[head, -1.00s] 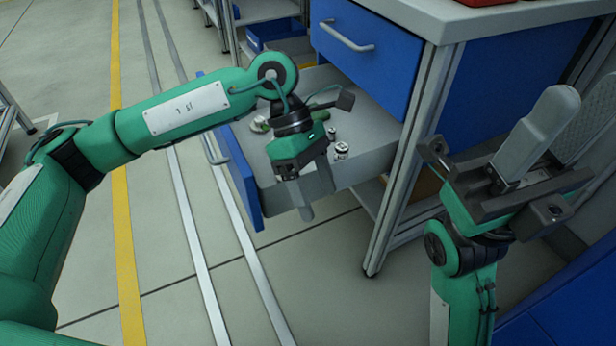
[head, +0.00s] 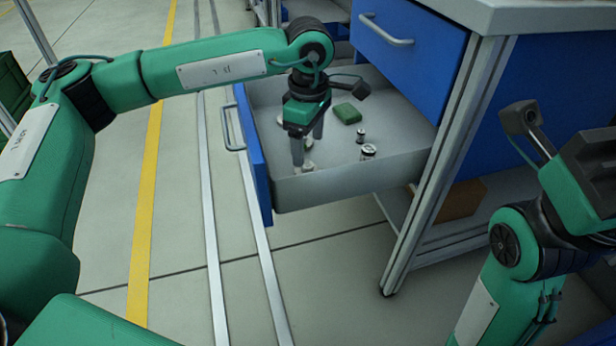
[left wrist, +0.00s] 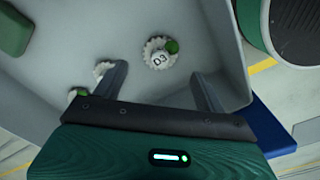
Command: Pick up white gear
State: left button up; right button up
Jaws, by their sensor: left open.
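A white gear marked D3 (left wrist: 158,58) lies on the drawer floor in the left wrist view, with a small green piece (left wrist: 172,46) on its edge. A second white toothed piece (left wrist: 102,68) is partly hidden by one finger. My left gripper (left wrist: 160,75) is open and points down into the drawer, with the D3 gear in line between its fingers and nothing held. In the head view my left gripper (head: 308,152) is inside the open drawer, with a small whitish piece (head: 307,167) by its fingertips. My right gripper (head: 575,165) is at the right edge, its fingertips cut off.
The open grey drawer (head: 330,187) has a blue front panel (head: 254,155) on its left. A green block (head: 347,114) and two small metallic parts (head: 368,152) lie in it. The blue upper drawer (head: 410,60) and the bench leg (head: 440,165) are close on the right.

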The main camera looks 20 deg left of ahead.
aim_at(307, 164)
pick_arm(q)
jog(key=shift+a+f+b, duration=0.1)
jog(key=shift+f+b, duration=2.05)
jog(key=shift+f, duration=1)
jog(key=c, duration=1.1)
jog(key=shift+r, duration=0.15)
